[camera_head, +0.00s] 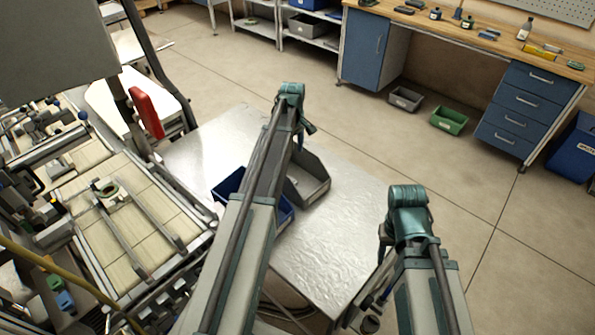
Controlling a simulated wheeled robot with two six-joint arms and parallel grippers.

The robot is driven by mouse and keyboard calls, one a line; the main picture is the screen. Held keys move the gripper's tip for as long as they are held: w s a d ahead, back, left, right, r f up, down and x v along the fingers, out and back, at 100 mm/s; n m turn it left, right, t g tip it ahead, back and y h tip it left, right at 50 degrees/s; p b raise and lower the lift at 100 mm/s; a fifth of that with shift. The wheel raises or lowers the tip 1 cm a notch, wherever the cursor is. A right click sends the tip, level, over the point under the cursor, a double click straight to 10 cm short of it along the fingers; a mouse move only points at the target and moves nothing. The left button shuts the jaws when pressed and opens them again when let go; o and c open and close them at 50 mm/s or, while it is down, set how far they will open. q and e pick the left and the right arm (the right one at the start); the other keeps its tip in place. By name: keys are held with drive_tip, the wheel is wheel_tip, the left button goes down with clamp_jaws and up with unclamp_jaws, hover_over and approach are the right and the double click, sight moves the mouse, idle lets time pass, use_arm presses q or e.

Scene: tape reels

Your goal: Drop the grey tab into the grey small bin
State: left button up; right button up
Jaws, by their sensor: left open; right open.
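The grey small bin (316,187) stands on the shiny metal table, partly hidden behind my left arm. My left gripper (300,143) hangs below the bent end of that arm, at the far side of the grey bin; its fingers are small and mostly hidden. My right gripper (370,322) is low near the bottom edge, beside the table's right front side, partly covered by my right arm. Both grippers are open and I see nothing held. I cannot make out the grey tab; it may be hidden by my arms or the bin wall.
A blue bin (228,186) sits left of the grey bin, partly behind my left arm. The metal table (345,245) has bare room on its right. A machine (130,215) stands at the left. Another grey bin (405,98) and a green bin (449,120) are on the floor.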

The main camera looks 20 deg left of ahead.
use_arm(q)
wheel_tip(320, 180, up, 11)
drive_tip(key=p, duration=0.9)
drive_tip(key=shift+p, duration=0.4)
drive_tip(key=shift+f, duration=0.15)
drive_tip(key=s+d+f+m+b, duration=0.4)
drive_tip(key=s+d+m, duration=0.2)
drive_tip(key=s+d, duration=0.2)
drive_tip(key=s+d+f+m+b, duration=0.4)
drive_tip(key=s+d+m, duration=0.2)
drive_tip(key=s+d, duration=0.3)
drive_tip(key=s+d+f+m+y+b, duration=0.1)
drive_tip(key=s+d+f+m+b, duration=0.3)
drive_tip(key=s+d, duration=0.5)
drive_tip(key=shift+s+f+m+b, duration=0.3)
drive_tip(key=shift+m+b, duration=0.1)
drive_tip(key=shift+m, duration=0.6)
